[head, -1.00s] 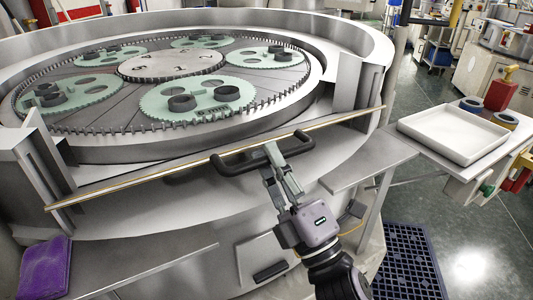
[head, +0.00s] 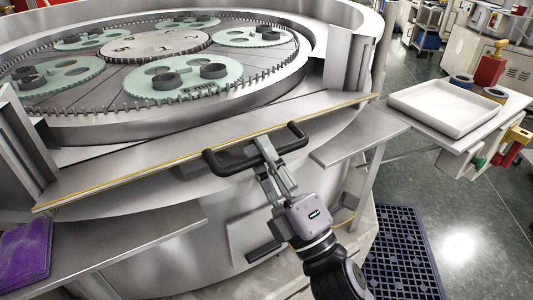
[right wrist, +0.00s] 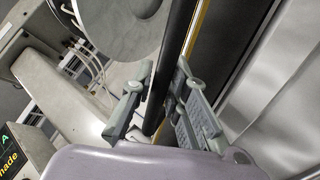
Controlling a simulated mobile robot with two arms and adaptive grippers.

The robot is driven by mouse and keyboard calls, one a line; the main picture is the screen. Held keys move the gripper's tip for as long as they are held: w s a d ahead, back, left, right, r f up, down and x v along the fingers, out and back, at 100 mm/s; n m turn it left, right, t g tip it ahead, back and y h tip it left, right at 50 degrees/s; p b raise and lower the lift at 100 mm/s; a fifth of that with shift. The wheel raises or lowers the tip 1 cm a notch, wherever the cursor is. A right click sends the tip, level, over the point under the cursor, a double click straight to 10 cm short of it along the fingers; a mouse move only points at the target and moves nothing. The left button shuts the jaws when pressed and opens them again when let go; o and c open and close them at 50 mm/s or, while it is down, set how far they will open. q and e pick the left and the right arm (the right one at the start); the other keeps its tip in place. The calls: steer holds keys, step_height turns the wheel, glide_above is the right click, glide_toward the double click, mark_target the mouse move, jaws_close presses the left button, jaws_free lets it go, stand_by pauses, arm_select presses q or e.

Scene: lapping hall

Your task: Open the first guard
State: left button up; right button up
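The first guard (head: 130,168) is a long grey metal panel with a yellow edge, across the front of the round lapping machine. It leans outward, and its broad upper face shows. Its dark handle (head: 230,160) stands out from the front edge. My right gripper (head: 265,148) is at the right half of the handle, with its fingers around the bar. In the right wrist view the dark handle bar (right wrist: 176,65) runs between the two fingers (right wrist: 160,105), close to both. My left gripper is not in view.
Green gear-shaped carriers (head: 183,78) with dark rings lie on the machine's plate. A shelf with a white tray (head: 447,108) stands at the right. A purple cloth (head: 25,250) lies on the left front shelf. A blue grate (head: 405,255) lies on the floor.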

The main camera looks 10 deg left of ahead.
steer(key=o, duration=0.4)
steer(key=shift+w, duration=0.1)
steer(key=shift+c, duration=0.2)
steer(key=shift+r, duration=0.1)
steer(key=shift+s+d+f, duration=0.2)
steer(key=shift+s+f, duration=0.1)
steer(key=shift+f, duration=0.15)
steer(key=v, duration=1.1)
